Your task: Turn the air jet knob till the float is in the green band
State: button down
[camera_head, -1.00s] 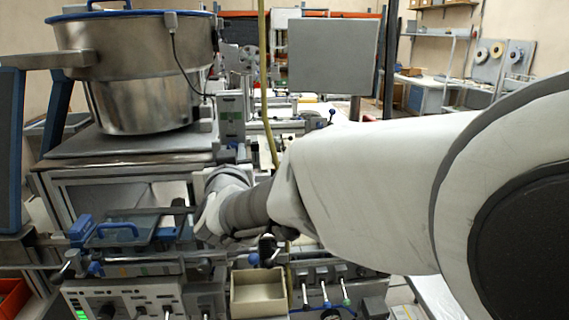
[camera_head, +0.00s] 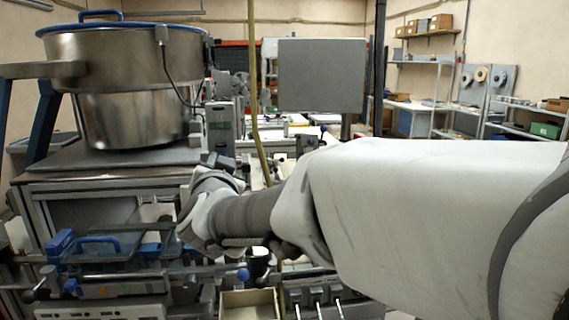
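I cannot make out the air jet knob, its float or a green band for certain. My arm reaches in from the right across the middle, and its wrist (camera_head: 205,205) is over the machine, in front of the bowl stand. The far end of the wrist points away from the camera. The fingers cannot be made out, so I cannot tell whether they touch anything. A grey upright unit (camera_head: 220,128) with a small green mark stands behind the wrist. Several small levers (camera_head: 318,308) show at the bottom edge, partly cut off.
A large steel bowl feeder (camera_head: 130,85) stands at the left on a metal stand (camera_head: 60,178). A grey panel (camera_head: 320,75) is behind the arm. A blue-handled cover (camera_head: 95,250) and an open beige box (camera_head: 248,303) are in front. A yellow-green hose (camera_head: 254,100) hangs down in the middle.

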jog(key=c, duration=0.6)
grip_release()
jog(key=v, duration=1.7)
jog(key=shift+s+a+p, duration=0.1)
jog(key=shift+s+p, duration=0.15)
jog(key=shift+p, duration=0.15)
jog(key=shift+w, duration=0.1)
